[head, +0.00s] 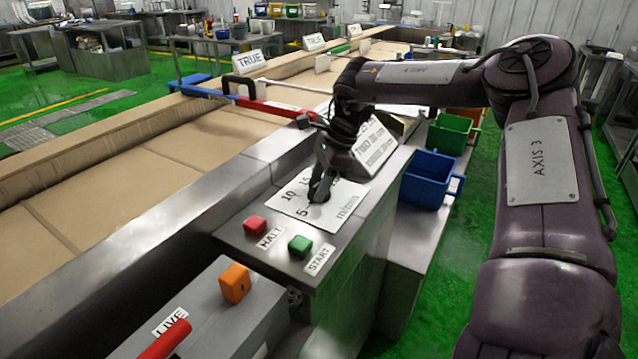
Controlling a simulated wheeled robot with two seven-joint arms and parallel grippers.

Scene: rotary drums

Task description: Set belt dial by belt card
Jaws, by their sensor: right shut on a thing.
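My right gripper (322,186) reaches down from the right arm onto the white dial plate (345,194) on top of the metal console. It is shut on the belt dial, which is mostly hidden by the fingers. The plate shows the numbers 5, 10 and 15 and the word "m/min". The belt card (376,146) is a white sign standing tilted just behind the dial plate; its text is partly hidden by my arm and hard to read. My left gripper is not in view.
A red HALT button (254,225) and a green START button (300,245) sit in front of the dial. An orange switch (235,283) and a red lever (166,340) are on the grey box nearer. A blue bin (428,180) stands right of the console.

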